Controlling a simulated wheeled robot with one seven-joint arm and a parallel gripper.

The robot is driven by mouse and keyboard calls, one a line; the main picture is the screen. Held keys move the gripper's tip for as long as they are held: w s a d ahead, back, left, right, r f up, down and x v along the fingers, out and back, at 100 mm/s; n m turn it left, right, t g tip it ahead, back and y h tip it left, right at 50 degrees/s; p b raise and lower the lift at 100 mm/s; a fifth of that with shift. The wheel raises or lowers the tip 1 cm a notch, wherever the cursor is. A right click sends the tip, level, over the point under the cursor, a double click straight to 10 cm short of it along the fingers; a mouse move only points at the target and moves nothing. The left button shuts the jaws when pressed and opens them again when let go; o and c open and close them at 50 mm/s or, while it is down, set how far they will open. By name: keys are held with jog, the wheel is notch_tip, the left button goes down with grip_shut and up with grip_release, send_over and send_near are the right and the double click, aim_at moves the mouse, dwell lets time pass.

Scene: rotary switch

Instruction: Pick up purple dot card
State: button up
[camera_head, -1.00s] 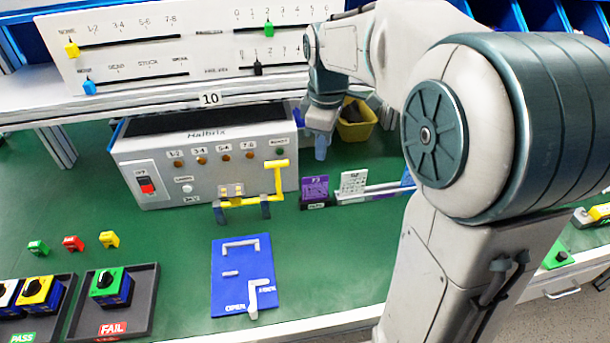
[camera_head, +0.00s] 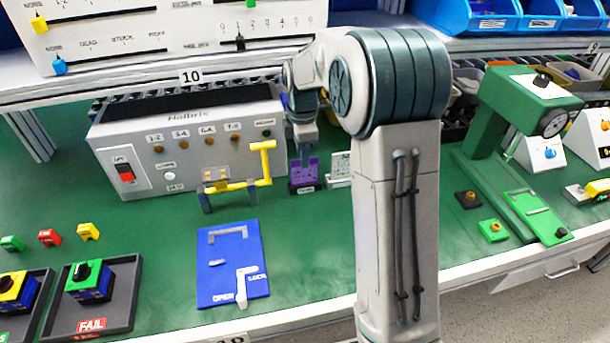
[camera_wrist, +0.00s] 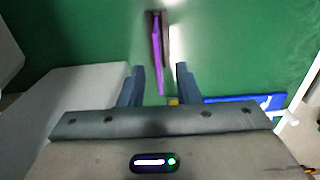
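The purple dot card (camera_head: 304,172) stands upright in a small dark holder (camera_head: 305,189) on the green table, right of the grey box. My gripper (camera_head: 304,155) is over it, partly overlapping the card's top in the head view. In the wrist view the purple card (camera_wrist: 157,55) shows nearly edge-on as a thin strip. The two fingers of my gripper (camera_wrist: 161,82) are apart there, with the card's near end in line with the gap between them. I see no contact between fingers and card.
The grey box (camera_head: 195,150) with a yellow handle (camera_head: 262,165) is close on the left. A blue board (camera_head: 230,265) lies in front.

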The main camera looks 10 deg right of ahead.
aim_at(305, 175)
jog(key=shift+d+f, duration=0.2)
jog(key=shift+f, duration=2.5)
grip_shut()
